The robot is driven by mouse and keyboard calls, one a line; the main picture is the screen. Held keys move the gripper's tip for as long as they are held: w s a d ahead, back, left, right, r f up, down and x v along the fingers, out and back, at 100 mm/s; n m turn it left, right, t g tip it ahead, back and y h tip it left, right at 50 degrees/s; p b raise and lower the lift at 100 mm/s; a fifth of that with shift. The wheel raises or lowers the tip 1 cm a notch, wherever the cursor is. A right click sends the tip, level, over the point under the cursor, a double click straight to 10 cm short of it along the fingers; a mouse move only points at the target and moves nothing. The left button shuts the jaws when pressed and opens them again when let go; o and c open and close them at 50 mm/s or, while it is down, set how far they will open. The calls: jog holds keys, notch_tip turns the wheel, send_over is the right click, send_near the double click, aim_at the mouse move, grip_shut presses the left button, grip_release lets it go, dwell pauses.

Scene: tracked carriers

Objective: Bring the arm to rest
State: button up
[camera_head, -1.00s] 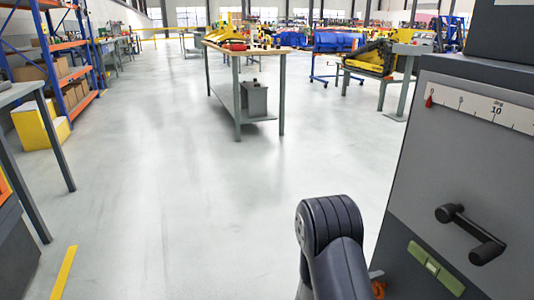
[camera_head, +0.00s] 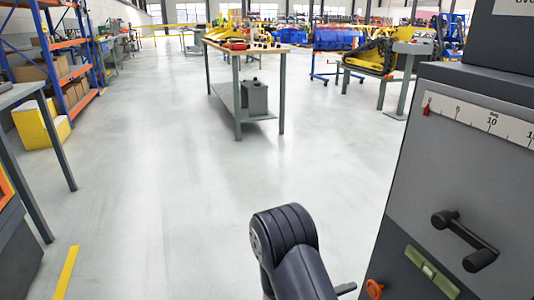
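My arm shows at the bottom centre of the head view as a dark, ribbed joint and link, beside the grey machine cabinet (camera_head: 415,195). A gap of pale floor lies between the joint and the cabinet's left edge. My gripper is not in view, so whether it is open or holds anything is hidden. The cabinet bears a dark crank handle (camera_head: 465,240), a white scale with a red pointer (camera_head: 427,108), a green level plate (camera_head: 432,270) and an orange-red knob (camera_head: 375,289).
A workbench (camera_head: 238,50) with tools stands ahead on open grey floor (camera_head: 160,180). A blue-and-orange shelf rack (camera_head: 65,45) and a yellow step block (camera_head: 40,125) are at the left. A yellow tracked machine (camera_head: 375,55) stands at the back right.

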aim_at(372, 291)
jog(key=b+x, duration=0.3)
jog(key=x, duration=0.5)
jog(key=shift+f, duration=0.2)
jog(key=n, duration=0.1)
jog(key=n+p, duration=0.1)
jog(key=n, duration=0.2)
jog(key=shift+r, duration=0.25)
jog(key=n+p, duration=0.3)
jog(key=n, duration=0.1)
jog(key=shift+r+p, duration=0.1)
jog(key=shift+p, duration=0.2)
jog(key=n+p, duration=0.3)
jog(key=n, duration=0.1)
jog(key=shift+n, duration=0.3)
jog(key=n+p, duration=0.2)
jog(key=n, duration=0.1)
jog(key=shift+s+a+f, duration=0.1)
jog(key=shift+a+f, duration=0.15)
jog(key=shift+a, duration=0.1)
